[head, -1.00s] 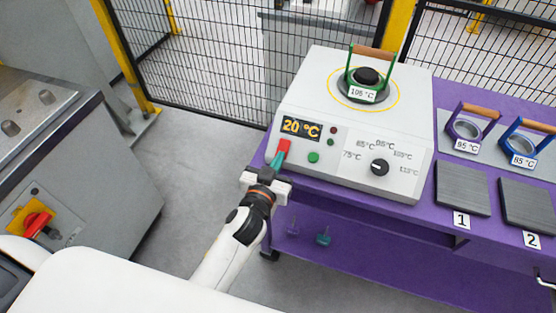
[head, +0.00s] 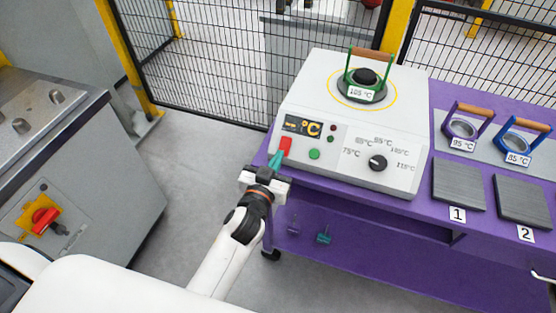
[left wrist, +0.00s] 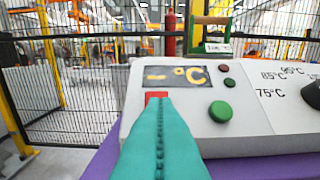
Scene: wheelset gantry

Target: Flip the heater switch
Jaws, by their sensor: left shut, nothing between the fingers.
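The white heater (head: 300,180) stands on the purple bench, with a dark display (head: 302,126) that shows a dash and °C. Its red switch (head: 285,145) is on the front panel below the display. It also shows in the left wrist view (left wrist: 156,96), partly hidden behind my fingers. My left gripper (head: 276,160) is shut and empty, its teal fingertips at the lower edge of the red switch. In the left wrist view the closed fingers (left wrist: 160,110) overlap the switch's lower part; I cannot tell if they touch. My right gripper is not in view.
A green button (head: 314,154) and a black dial (head: 377,163) sit right of the switch. A green-framed ring with a wooden handle (head: 370,54) stands on the heater. Two more rings and numbered dark plates (head: 459,186) lie to the right. A mesh fence stands behind.

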